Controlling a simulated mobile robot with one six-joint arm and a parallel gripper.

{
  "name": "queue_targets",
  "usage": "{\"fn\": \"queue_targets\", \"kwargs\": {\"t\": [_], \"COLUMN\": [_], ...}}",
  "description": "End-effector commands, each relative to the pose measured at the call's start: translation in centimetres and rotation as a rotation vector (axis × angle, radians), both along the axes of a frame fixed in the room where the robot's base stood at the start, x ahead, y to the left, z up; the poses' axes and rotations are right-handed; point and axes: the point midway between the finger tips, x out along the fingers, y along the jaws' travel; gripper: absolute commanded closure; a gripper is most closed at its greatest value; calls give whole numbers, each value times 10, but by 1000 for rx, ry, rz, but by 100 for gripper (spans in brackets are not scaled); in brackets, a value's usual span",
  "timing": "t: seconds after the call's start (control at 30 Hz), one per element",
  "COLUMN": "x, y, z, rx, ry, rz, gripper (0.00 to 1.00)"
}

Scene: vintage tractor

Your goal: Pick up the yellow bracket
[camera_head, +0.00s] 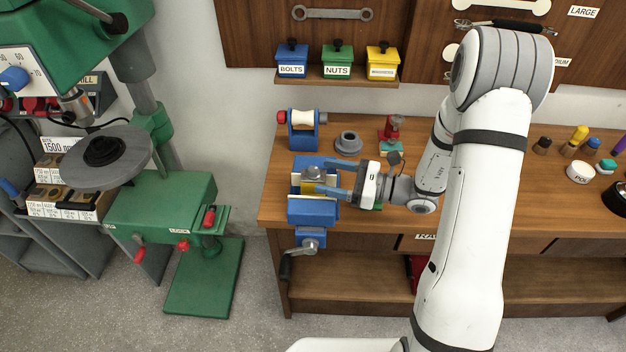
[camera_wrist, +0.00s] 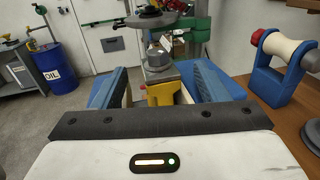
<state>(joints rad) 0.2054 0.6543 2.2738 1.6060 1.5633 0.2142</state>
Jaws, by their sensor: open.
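The yellow bracket (camera_head: 308,187) is at the blue vise (camera_head: 312,212) near the bench's left end, between its jaws. A grey round part sits at its top. In the wrist view, the yellow bracket (camera_wrist: 160,94) shows straight ahead, below the grey part. My gripper (camera_head: 324,175) is open and comes in level from the right, with its blue fingers spread along the bracket's two sides. In the wrist view my gripper's fingers (camera_wrist: 158,88) lie left and right of the bracket with gaps visible. The bracket's lower part is hidden.
A blue stand with a white roller (camera_head: 303,118) and a grey flanged part (camera_head: 348,142) stand behind the vise. A red-and-green item (camera_head: 392,130) is right of these. A green drill press (camera_head: 160,205) stands left of the bench (camera_head: 270,195). Bins hang on the wall.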

Motion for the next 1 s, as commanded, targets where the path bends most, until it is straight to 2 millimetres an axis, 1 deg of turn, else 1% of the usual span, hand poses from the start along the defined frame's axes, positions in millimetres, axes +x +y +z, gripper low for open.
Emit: {"fn": "queue_targets", "kwargs": {"t": [0.03, 0.13, 0.4, 1.0], "x": [1, 3, 4, 4], "y": [7, 15, 17, 16], "z": [3, 2, 0, 0], "rx": [0, 0, 0, 0], "ry": [1, 0, -1, -1], "rz": [3, 2, -1, -2], "gripper": [33, 33, 33, 82]}}
